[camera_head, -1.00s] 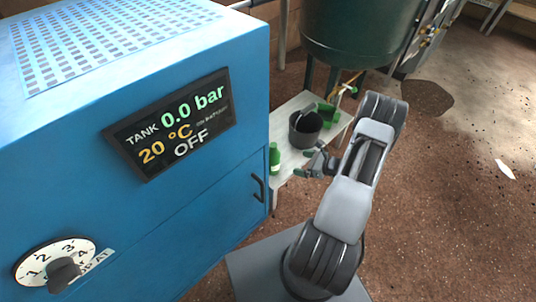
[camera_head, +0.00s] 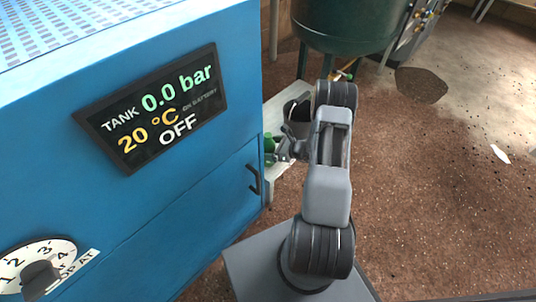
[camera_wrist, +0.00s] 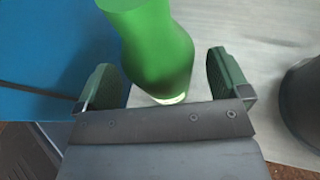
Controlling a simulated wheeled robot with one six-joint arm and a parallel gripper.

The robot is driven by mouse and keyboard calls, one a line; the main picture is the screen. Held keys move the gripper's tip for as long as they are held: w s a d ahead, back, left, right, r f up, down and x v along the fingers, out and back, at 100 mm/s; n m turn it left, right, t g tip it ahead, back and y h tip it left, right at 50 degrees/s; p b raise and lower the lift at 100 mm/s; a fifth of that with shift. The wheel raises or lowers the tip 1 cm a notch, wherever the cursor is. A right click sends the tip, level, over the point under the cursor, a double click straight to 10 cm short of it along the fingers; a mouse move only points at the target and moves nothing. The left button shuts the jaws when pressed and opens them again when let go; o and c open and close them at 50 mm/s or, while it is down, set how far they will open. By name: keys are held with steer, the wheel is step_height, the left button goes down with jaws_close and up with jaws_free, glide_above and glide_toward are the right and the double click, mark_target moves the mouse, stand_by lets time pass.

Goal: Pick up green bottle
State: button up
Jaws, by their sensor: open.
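The green bottle (camera_wrist: 158,45) stands on a pale grey table (camera_wrist: 255,40) in the wrist view, with its base toward my gripper's palm. My gripper (camera_wrist: 165,80) is open, with one green-padded finger on each side of the bottle. A gap shows between the bottle and the right finger; the left finger is close to the bottle's edge, and I cannot tell if it touches. In the head view only a small part of the bottle (camera_head: 269,146) shows beside the blue cabinet, and my gripper (camera_head: 278,149) is at it, partly hidden.
The blue cabinet (camera_head: 200,190) with a display stands close on the left of the bottle, its black handle (camera_head: 254,179) near. A dark pot (camera_wrist: 303,100) stands on the table to the right. A green tank (camera_head: 350,25) is behind.

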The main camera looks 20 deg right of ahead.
steer(key=shift+x, duration=0.95)
steer(key=shift+c, duration=0.3)
steer(key=c, duration=0.8)
steer(key=shift+r, duration=0.1)
steer(key=shift+c, duration=0.2)
